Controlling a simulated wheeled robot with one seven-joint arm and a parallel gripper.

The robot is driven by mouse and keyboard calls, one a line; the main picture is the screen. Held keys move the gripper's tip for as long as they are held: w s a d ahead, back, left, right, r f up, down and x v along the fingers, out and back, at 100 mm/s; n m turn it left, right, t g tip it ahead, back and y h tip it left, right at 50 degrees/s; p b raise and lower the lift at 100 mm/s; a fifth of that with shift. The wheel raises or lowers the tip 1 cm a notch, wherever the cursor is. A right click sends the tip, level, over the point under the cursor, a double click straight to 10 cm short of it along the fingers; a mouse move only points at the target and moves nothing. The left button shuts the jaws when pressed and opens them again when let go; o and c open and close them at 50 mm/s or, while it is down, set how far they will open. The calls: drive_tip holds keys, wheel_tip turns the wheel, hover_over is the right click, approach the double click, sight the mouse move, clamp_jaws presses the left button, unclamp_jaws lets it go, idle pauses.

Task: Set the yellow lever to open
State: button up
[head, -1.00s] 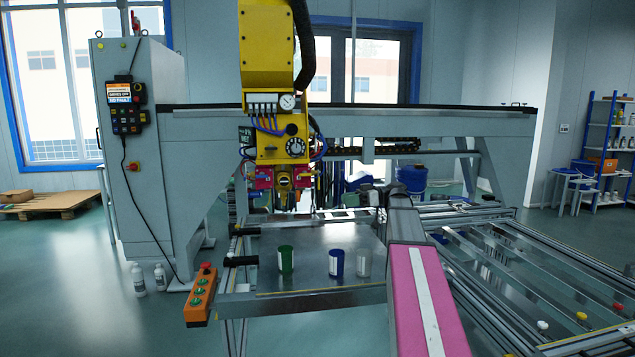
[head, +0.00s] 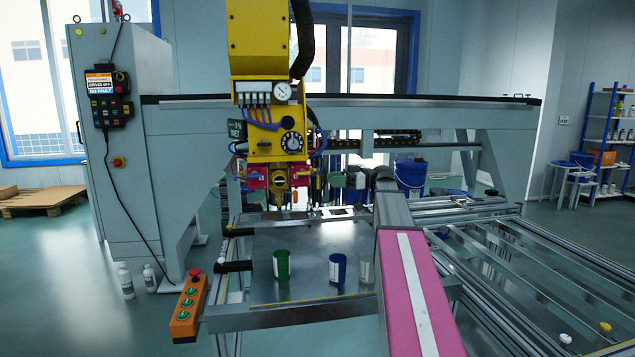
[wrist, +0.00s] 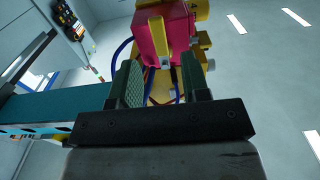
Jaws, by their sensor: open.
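The yellow machine head (head: 275,145) hangs from the gantry, with a red-pink block on each side of its lower end. In the wrist view, a red-pink block (wrist: 172,30) fills the top centre, just beyond my gripper (wrist: 160,72). A yellow bar (wrist: 157,28) stands across the block's face; it looks like the yellow lever, but I cannot tell its setting. My gripper is open, its two green-padded fingers apart and apparently empty, with the bar beyond their tips.
Below the head, a metal plate holds a green cup (head: 282,266), a blue cup (head: 338,268) and a clear cup (head: 367,267). Blue hoses hang around the head. A grey control cabinet (head: 130,180) stands left. An orange button box (head: 188,310) is at the table's front left.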

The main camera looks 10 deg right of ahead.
sight(318, 181)
drive_tip(key=shift+a, duration=3.05)
clamp_jaws()
